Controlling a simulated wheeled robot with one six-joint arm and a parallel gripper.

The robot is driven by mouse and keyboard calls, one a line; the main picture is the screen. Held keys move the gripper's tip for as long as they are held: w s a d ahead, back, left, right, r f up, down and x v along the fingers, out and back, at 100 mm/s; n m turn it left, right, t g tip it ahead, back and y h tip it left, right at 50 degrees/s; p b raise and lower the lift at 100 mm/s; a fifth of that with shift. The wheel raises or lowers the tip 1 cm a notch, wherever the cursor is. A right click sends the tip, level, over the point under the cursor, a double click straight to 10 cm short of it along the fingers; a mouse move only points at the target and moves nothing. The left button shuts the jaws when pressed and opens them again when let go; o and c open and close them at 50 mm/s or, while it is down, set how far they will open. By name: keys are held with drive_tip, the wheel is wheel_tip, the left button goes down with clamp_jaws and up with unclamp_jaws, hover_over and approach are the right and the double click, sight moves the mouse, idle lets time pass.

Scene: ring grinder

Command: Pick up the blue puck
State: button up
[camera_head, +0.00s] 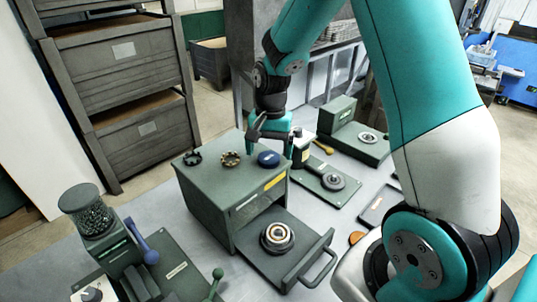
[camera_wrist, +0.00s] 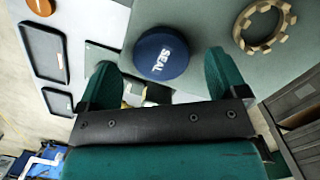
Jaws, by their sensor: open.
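The blue puck (camera_head: 268,158) lies on top of a green-grey cabinet (camera_head: 213,186), near its right edge. My gripper (camera_head: 268,145) is above the cabinet top, close to the puck. In the wrist view my gripper (camera_wrist: 158,68) is open, with one green finger on each side of the puck's lower part. Nothing is held. I cannot tell the exact height of the fingertips over the puck.
A brass toothed ring (camera_head: 230,159) and a dark ring (camera_head: 193,158) lie left of the puck on the cabinet. An open drawer (camera_head: 276,268) below holds a round ringed part (camera_head: 277,237).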

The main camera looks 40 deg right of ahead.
drive_tip(key=shift+f, duration=0.8)
drive_tip(key=c, duration=1.1)
drive_tip(key=shift+o, duration=0.2)
drive_tip(key=shift+r, duration=0.1)
